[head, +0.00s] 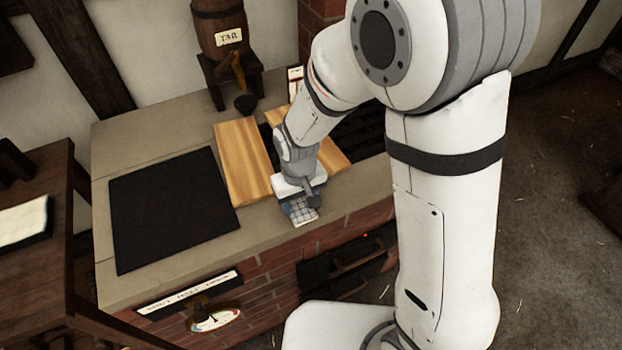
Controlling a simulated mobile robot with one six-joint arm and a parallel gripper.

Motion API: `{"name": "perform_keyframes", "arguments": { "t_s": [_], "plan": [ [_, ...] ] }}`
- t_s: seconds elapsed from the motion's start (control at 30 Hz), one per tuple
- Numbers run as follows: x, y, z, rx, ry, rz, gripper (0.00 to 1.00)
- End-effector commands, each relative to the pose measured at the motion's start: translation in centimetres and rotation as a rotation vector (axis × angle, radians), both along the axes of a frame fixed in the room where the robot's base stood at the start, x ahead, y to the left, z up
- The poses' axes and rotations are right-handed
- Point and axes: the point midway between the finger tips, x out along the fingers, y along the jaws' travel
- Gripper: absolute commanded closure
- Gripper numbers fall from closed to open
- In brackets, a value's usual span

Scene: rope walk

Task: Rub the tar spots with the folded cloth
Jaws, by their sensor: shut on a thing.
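My gripper (306,198) points down and is shut on the folded cloth (300,211), a small blue-grey and white checked piece. The cloth is at the front edge of the stone-topped brick counter (256,219), just right of the front end of a light wooden board (243,160). I cannot tell whether the cloth touches the counter. No tar spots can be made out in the head view; my arm and gripper hide part of the counter.
A flat black plate (170,208) lies on the counter's left. A tar barrel (221,30) with a tap stands at the back, a small black pot (246,104) below it. Another board (335,155) lies right, beside a dark grate. A wooden table (36,270) stands left.

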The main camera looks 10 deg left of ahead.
Motion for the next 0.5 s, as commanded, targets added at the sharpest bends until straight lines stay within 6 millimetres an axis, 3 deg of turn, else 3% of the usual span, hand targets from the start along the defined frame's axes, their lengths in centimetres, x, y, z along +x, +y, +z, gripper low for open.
{"name": "perform_keyframes", "arguments": {
  "t_s": [0.2,0.5],
  "plan": [
    [-0.4,1.5,0.0,-0.001,0.001,0.008,0.73],
    [0.2,-1.4,-0.1,-0.001,0.001,-0.004,0.73]
  ]
}}
